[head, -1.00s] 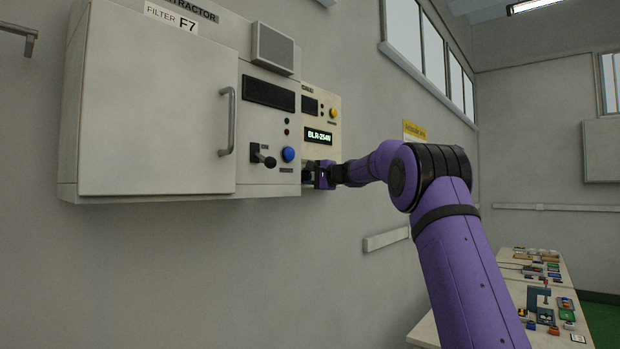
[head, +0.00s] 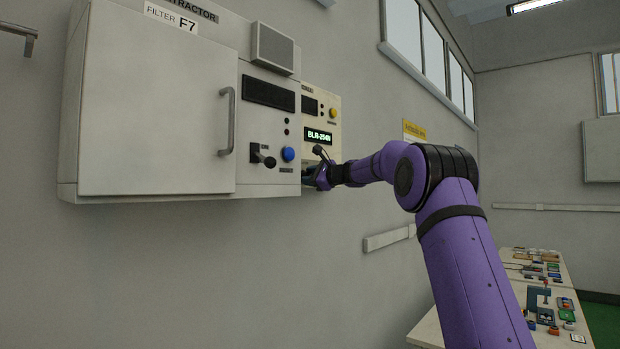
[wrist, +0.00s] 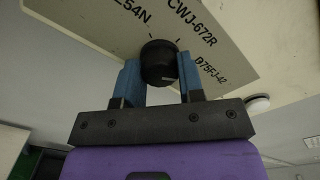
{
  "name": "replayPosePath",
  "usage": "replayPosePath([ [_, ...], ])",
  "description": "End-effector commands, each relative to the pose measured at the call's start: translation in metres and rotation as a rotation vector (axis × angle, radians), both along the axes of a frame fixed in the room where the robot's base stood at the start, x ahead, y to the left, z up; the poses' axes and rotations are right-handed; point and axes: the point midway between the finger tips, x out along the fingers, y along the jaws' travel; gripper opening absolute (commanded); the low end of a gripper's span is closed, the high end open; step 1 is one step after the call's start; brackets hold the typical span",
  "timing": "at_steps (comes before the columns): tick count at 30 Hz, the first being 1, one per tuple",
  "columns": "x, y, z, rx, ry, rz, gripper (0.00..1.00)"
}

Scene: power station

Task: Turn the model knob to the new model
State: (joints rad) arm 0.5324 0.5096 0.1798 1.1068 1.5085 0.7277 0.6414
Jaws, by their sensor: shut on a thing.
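Which label the knob points to is not clear. In the head view my gripper (head: 318,178) is at the lower part of the cream panel (head: 335,98) and hides the knob. The green display (head: 319,136) above it reads "BLR-254N".
A yellow button (head: 333,113) is above the display. A table with parts (head: 545,295) stands at lower right. The wall below is clear.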

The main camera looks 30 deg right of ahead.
Motion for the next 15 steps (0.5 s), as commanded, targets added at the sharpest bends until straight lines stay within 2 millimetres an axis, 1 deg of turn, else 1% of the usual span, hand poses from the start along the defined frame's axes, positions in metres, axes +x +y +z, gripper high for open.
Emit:
replayPosePath([
  [13, 0.0003, -0.0006, -0.0020, 0.009, 0.006, 0.000, 0.12],
  [14, 0.0003, -0.0006, -0.0020, 0.009, 0.006, 0.000, 0.40],
  [15, 0.0003, -0.0006, -0.0019, 0.009, 0.006, 0.000, 0.49],
])
